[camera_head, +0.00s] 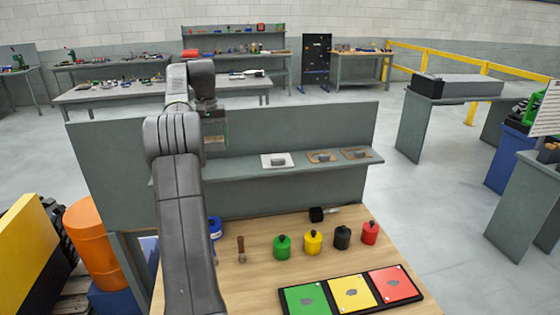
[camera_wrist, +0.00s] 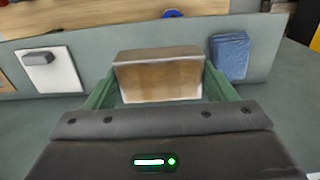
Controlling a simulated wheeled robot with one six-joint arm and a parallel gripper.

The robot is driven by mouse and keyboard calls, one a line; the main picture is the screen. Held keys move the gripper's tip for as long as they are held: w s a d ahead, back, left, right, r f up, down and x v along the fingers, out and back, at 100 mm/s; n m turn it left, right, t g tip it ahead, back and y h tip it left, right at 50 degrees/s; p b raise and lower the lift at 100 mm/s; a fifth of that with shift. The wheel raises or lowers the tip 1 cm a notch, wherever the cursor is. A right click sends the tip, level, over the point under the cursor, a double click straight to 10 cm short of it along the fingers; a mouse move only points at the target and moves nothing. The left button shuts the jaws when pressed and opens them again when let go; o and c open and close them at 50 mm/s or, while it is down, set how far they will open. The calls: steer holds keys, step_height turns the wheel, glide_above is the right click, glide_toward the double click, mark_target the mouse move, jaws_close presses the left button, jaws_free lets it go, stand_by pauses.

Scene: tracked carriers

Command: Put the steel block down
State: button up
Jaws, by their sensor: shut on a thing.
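My gripper (camera_wrist: 160,82) is shut on the steel block (camera_wrist: 160,72), a rectangular block with a brownish, reflective face, held between two green fingers in the wrist view. In the head view my gripper (camera_head: 214,138) is at the left part of the grey shelf, in front of the upright panel; the arm hides part of that area. The wrist view shows the block over the shelf, between a white card and a blue cloth. I cannot tell whether its underside touches the shelf.
The shelf (camera_head: 230,173) bears a white card (camera_head: 268,164) and two brown cards (camera_head: 313,157) with grey pieces. A folded blue cloth (camera_wrist: 230,56) lies right of the block in the wrist view. Below, the wooden table (camera_head: 250,290) holds coloured canisters and a green, yellow and red tray (camera_head: 337,309).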

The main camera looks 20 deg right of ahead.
mark_target(215, 173)
steer(key=shift+w+r, duration=0.15)
steer(key=shift+r, duration=0.2)
steer(key=shift+d+f, duration=0.1)
steer(key=shift+d, duration=0.05)
steer(key=shift+f, duration=4.75)
steer(key=shift+f, duration=0.1)
steer(key=o, duration=1.8)
steer(key=shift+f, duration=0.1)
step_height(215, 173, up, 12)
steer(key=shift+r, duration=0.15)
